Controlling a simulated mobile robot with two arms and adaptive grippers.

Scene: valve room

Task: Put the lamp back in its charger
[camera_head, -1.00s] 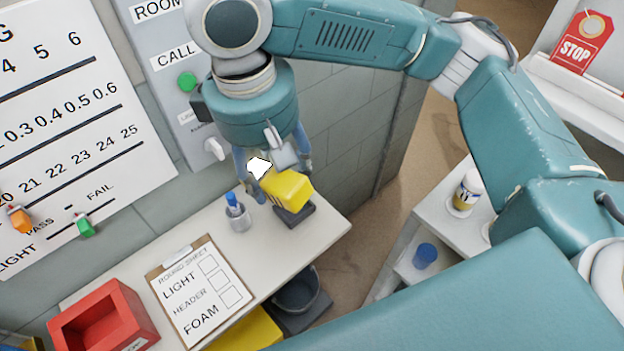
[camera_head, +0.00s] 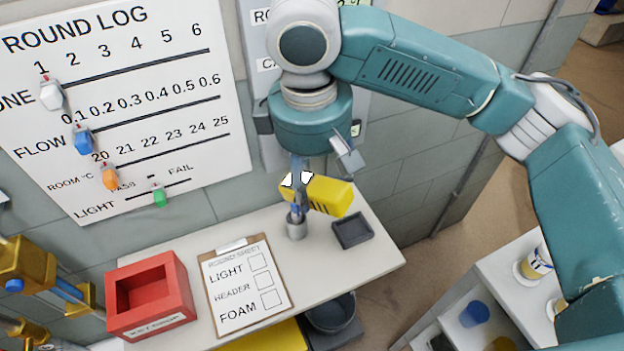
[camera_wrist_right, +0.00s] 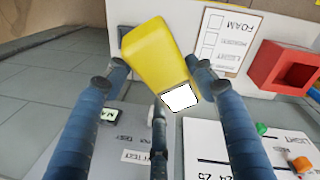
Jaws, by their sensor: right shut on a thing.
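The yellow lamp (camera_head: 330,196) has dark stripes and a bright white lit face. In the head view it hangs tilted over the shelf, just left of and above the charger. My left gripper is not in view.
A clipboard (camera_head: 235,312) and a red key-drop box (camera_head: 150,318) lie to the left. The wall board (camera_head: 115,100) is behind. The shelf right of the charger is clear.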

